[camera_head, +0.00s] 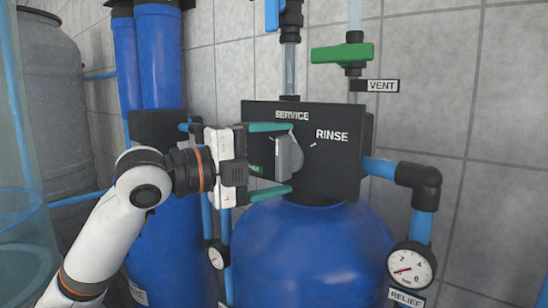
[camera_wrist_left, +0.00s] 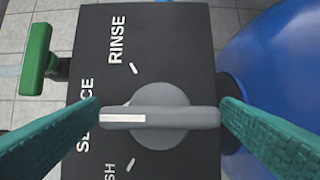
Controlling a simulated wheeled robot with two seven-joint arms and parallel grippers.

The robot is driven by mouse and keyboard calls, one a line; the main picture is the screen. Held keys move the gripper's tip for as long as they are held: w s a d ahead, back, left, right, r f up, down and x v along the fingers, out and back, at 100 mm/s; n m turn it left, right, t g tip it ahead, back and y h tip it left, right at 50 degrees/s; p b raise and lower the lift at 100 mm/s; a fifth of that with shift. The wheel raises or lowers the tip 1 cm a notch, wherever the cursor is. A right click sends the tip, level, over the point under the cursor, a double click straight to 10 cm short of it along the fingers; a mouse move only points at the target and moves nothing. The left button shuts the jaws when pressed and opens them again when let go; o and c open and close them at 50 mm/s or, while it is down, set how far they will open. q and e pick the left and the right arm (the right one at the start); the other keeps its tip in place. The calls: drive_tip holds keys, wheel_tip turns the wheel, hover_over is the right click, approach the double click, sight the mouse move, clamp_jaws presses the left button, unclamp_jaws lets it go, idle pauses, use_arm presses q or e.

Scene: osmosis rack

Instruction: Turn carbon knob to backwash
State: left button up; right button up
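The grey carbon knob (camera_head: 287,155) sits on the front of a black valve head (camera_head: 335,175) above a blue tank. In the left wrist view the knob (camera_wrist_left: 160,118) has a long bar handle, and its white mark points left to the partly hidden SERVICE label (camera_wrist_left: 84,135). RINSE (camera_wrist_left: 117,40) is above it, and a label cut to "SH" (camera_wrist_left: 109,169) is below. My left gripper (camera_head: 292,158) is open around the knob. Its teal fingers (camera_wrist_left: 160,112) stand at the two ends of the handle; I cannot tell whether they touch it. My right gripper is out of view.
A green-handled vent valve (camera_head: 342,54) is above right of the valve head. A pressure gauge (camera_head: 411,268) and blue pipe with a black elbow (camera_head: 419,180) are at the right. Blue filter columns (camera_head: 157,65) stand behind my left arm. A tiled wall is behind.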

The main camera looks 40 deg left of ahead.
use_arm(q)
drive_tip(key=c, duration=0.9)
drive_tip(key=shift+o, duration=0.2)
drive_tip(key=shift+f, duration=0.1)
drive_tip(key=shift+o, duration=0.2)
drive_tip(key=shift+f+n+t+b, duration=0.15)
drive_tip(key=shift+n+t+b, duration=0.25)
drive_tip(key=shift+n+b, duration=0.65)
drive_tip(key=n, duration=0.2)
drive_tip(key=n+t+b, duration=0.1)
drive_tip(key=n, duration=0.1)
drive_tip(key=shift+d+f+t, duration=0.1)
drive_tip(key=shift+t, duration=0.2)
drive_tip(key=n+t+b, duration=0.1)
drive_tip(key=n, duration=0.3)
drive_tip(key=shift+y, duration=0.3)
drive_tip(key=shift+d+n+t+y, duration=0.1)
drive_tip(key=shift+n+t+y, duration=0.55)
drive_tip(key=shift+n, duration=1.3)
